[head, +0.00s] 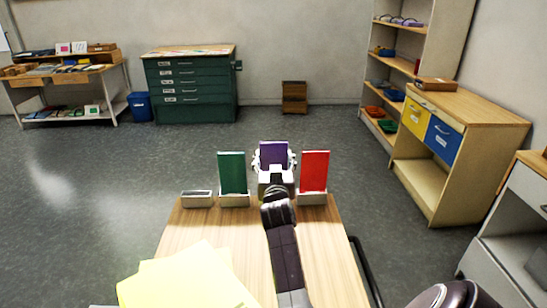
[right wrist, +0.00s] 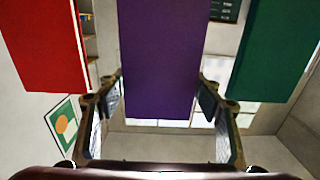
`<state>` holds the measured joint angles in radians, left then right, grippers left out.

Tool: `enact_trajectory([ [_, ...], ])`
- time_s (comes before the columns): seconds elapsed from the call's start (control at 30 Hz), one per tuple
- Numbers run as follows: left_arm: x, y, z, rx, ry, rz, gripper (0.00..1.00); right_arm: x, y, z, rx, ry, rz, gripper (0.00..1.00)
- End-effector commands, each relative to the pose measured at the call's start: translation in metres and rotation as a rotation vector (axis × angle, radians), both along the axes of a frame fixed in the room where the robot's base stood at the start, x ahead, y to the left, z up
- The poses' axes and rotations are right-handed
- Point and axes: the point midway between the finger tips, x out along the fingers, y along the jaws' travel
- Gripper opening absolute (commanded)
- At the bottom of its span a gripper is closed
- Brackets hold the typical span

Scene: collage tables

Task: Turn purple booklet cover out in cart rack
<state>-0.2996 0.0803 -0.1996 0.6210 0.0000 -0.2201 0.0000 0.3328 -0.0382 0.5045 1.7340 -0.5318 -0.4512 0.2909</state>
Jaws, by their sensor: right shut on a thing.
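The purple booklet (head: 273,152) stands upright at the far edge of the wooden cart top (head: 320,255), between a green booklet (head: 232,172) and a red booklet (head: 314,170). My right gripper (head: 273,161) has one finger on each side of the purple booklet and is shut on it. In the right wrist view, the purple booklet (right wrist: 162,60) hangs between the fingers of the right gripper (right wrist: 158,98). The face I see is plain purple; I cannot tell whether it is the cover. The gripper hides its lower part and any slot below. My left gripper is not in view.
The green and red booklets stand close on either side, in pale rack holders. An empty-looking holder (head: 197,199) is at the left. Yellow sheets (head: 185,278) lie at the cart's near left.

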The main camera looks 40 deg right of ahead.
Motion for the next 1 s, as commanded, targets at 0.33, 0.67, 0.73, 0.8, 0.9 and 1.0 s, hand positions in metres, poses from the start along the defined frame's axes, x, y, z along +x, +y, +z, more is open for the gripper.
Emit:
enact_trajectory([
  [0.33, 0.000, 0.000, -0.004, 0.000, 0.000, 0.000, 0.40, 0.000, 0.001, -0.006, 0.000, 0.000, 0.001, 0.20],
  [0.67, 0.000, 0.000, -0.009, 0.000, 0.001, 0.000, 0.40, 0.000, 0.001, -0.012, 0.001, 0.001, 0.001, 0.20],
  [0.73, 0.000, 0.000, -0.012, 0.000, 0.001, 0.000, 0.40, 0.000, 0.001, -0.015, 0.001, 0.001, 0.001, 0.20],
  [0.8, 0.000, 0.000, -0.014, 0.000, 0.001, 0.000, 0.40, 0.001, 0.001, -0.018, 0.000, 0.000, 0.001, 0.20],
  [0.9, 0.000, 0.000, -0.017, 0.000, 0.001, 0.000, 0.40, 0.001, 0.001, -0.022, 0.000, 0.000, 0.001, 0.20],
  [1.0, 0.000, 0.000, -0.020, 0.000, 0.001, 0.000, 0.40, 0.001, 0.001, -0.026, 0.000, 0.000, 0.001, 0.20],
])
